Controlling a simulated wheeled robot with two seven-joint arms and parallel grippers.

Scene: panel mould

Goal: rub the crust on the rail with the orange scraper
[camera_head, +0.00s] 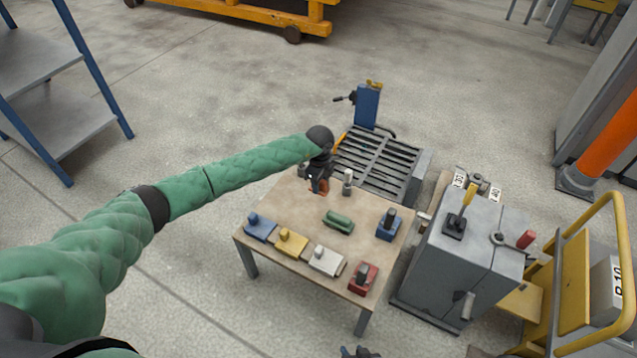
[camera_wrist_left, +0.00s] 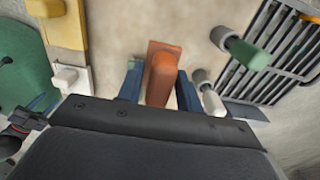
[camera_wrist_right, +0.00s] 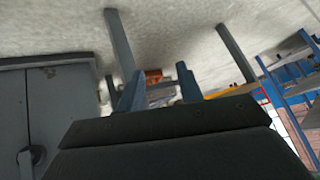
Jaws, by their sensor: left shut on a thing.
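The orange scraper (camera_wrist_left: 163,76) stands between the two fingers of my left gripper (camera_wrist_left: 159,92), which is shut on it. The slatted panel mould (camera_head: 378,162) lies just beyond the table. I cannot make out which part is the rail, or any crust on it. My right gripper (camera_wrist_right: 158,88) is open and empty; only a dark bit of it (camera_head: 360,352) seems to show at the head view's bottom edge.
The table (camera_head: 290,210) holds blue, yellow, white and red blocks with handles along its front, a green tool (camera_head: 338,221) and a dark-knobbed blue block (camera_head: 389,226). A grey cabinet (camera_head: 465,255) with a lever stands at right.

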